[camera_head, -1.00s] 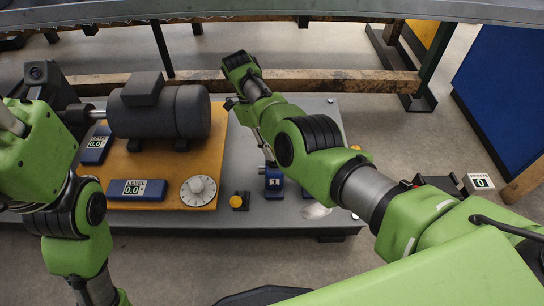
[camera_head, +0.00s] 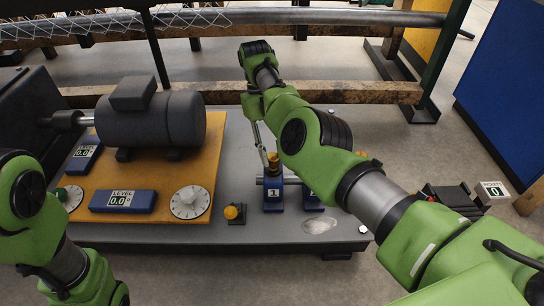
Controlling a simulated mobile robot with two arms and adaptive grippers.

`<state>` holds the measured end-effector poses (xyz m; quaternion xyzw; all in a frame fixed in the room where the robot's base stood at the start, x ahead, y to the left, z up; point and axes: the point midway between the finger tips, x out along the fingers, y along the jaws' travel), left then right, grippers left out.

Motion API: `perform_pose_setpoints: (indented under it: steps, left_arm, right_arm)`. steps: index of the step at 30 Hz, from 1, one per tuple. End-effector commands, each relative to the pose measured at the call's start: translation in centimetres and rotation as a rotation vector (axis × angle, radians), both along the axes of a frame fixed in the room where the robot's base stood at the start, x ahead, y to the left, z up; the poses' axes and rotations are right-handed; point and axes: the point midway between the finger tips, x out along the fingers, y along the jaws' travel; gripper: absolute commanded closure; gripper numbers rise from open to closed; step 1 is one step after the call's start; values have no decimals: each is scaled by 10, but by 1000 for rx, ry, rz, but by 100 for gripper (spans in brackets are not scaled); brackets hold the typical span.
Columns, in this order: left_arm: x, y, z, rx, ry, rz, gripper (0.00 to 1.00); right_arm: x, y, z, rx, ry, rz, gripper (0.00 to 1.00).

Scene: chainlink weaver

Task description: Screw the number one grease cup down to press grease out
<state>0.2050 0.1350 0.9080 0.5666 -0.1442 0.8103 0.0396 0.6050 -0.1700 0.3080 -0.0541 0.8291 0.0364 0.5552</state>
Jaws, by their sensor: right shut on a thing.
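The blue block marked 1 (camera_head: 273,195) stands near the front edge of the grey bench plate. The brass number one grease cup (camera_head: 273,160) sits upright on top of it. My right gripper (camera_head: 266,153) reaches down from behind and is shut on the cup; its far finger is mostly hidden by the arm. A second blue block (camera_head: 312,200) stands just to the right, its top hidden by my right forearm. My left arm is at the left edge, and its gripper is out of the picture.
A yellow button (camera_head: 232,212) is left of the blocks. A pale patch (camera_head: 320,225) lies in front of them. Wooden beams cross behind.

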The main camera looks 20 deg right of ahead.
Motion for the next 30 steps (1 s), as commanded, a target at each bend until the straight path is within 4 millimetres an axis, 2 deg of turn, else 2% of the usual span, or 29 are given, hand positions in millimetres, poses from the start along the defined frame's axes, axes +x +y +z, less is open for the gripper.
perform_pose_setpoints:
  steps: [15,16,17,30]
  left_arm:
    - [-3,0,0,0,-10,0,60]
    - [-3,0,0,1,-9,0,60]
    - [-3,0,0,1,-9,0,60]
    - [-2,0,0,-1,-4,0,60]
  right_arm:
    - [-3,0,0,1,10,-13,97]
    - [-3,0,1,0,11,-12,68]
    - [-3,0,0,0,10,-12,60]
    - [-1,0,2,0,2,-13,59]
